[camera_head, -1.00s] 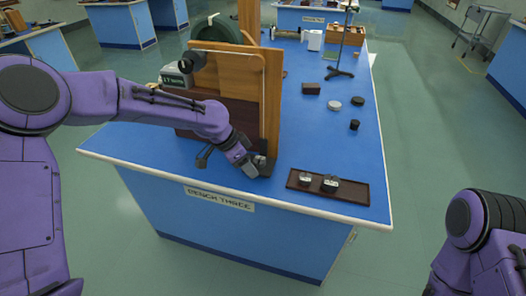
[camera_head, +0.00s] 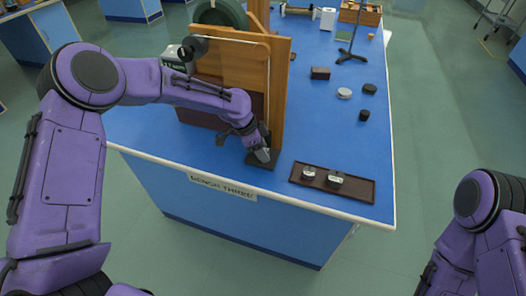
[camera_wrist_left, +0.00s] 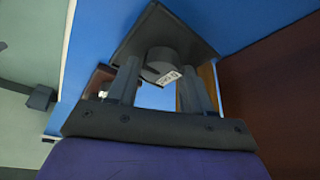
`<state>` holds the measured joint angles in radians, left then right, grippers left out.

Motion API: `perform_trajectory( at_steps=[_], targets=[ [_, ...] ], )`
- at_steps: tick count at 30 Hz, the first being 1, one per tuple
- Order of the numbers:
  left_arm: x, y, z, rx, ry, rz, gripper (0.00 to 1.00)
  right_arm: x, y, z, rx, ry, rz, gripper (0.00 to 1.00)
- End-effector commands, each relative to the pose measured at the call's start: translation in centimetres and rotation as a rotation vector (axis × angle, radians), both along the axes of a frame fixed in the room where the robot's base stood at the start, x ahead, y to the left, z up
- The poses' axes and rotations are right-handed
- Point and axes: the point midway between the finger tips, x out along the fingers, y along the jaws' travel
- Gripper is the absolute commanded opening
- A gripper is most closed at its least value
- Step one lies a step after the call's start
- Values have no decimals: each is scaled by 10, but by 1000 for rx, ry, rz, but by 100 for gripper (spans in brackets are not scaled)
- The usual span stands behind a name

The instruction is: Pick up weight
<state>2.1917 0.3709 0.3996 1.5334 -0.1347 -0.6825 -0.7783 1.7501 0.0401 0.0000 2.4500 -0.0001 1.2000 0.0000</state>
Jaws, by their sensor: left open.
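A dark cylindrical weight (camera_wrist_left: 163,64) with a small white label stands on a dark square plate (camera_wrist_left: 190,30) in the left wrist view. My left gripper (camera_wrist_left: 163,78) is open, with one finger on each side of the weight in that picture; I cannot tell whether they touch it. In the head view my left gripper (camera_head: 262,154) is low over the bench corner beside the wooden frame and hides most of the weight. Two small weights with pale labels, one (camera_head: 308,172) and another (camera_head: 334,180), stand on a brown tray (camera_head: 358,190). My right gripper is out of view.
A wooden upright frame (camera_head: 280,85) rises right beside my left gripper. The blue bench top (camera_head: 315,120) is clear between the tray and several small dark and pale objects farther back. A black stand (camera_head: 350,55) is behind them.

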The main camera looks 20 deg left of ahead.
Motion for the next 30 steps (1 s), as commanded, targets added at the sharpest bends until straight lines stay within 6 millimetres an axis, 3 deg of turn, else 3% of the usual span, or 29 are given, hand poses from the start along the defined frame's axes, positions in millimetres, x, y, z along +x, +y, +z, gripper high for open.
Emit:
perform_trajectory(
  at_steps=[6, 10, 22, 26, 30],
  targets=[
    [0, 0, -1, 0, -1, 0, 47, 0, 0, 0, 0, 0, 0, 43],
    [0, 0, -1, 0, -1, 0, 6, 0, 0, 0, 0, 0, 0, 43],
    [2, 0, 8, 0, -5, 0, 6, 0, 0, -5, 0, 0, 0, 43],
    [2, 0, 30, 0, -8, 1, 6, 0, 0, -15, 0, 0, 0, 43],
    [-27, 4, 66, -1, -9, -1, 6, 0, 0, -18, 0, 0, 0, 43]
  ],
)
